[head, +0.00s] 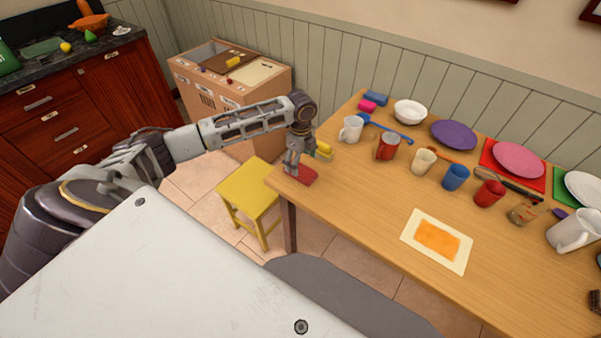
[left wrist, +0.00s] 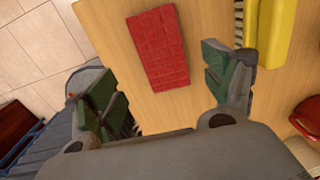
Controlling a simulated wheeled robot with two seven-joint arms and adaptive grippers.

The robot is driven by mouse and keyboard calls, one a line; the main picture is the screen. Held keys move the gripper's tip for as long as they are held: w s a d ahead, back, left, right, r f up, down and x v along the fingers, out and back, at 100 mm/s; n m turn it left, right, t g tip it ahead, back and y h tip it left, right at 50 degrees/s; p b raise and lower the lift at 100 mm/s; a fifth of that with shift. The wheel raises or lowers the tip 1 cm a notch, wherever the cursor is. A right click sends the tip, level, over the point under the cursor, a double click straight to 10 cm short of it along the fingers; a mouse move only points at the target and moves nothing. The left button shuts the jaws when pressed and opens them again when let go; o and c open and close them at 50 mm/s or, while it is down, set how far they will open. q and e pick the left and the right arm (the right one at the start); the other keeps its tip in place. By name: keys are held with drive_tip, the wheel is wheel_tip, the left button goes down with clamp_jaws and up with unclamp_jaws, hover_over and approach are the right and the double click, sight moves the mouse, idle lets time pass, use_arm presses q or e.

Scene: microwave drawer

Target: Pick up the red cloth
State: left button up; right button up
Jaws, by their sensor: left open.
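The red cloth (head: 301,176) is a small folded rectangle lying flat near the left end of the wooden table. In the left wrist view the red cloth (left wrist: 158,47) shows whole, with a grid-like texture. My left gripper (head: 293,171) is just above the table's left end, close to the cloth. In the left wrist view my left gripper (left wrist: 160,80) is open, its green-padded fingers spread, with the cloth lying ahead between them. Nothing is between the fingers. My right gripper is not in view.
A yellow object (head: 323,150) lies beside the cloth. A white mug (head: 351,129) and a red mug (head: 387,146) stand farther right. A yellow stool (head: 248,192) stands by the table's left edge. The wooden table (head: 345,200) is bare right of the cloth.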

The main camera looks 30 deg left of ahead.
sight(300, 170)
use_arm(q)
drive_tip(key=shift+w+a+f, duration=0.1)
drive_tip(key=shift+w+f, duration=0.05)
drive_tip(key=shift+f, duration=1.15)
drive_tip(key=shift+w+a+f, duration=0.1)
drive_tip(key=shift+f, duration=1.2)
drive_tip(key=c, duration=1)
drive_tip(key=shift+r, duration=0.1)
drive_tip(key=shift+c, duration=0.2)
wheel_tip(300, 170, up, 10)
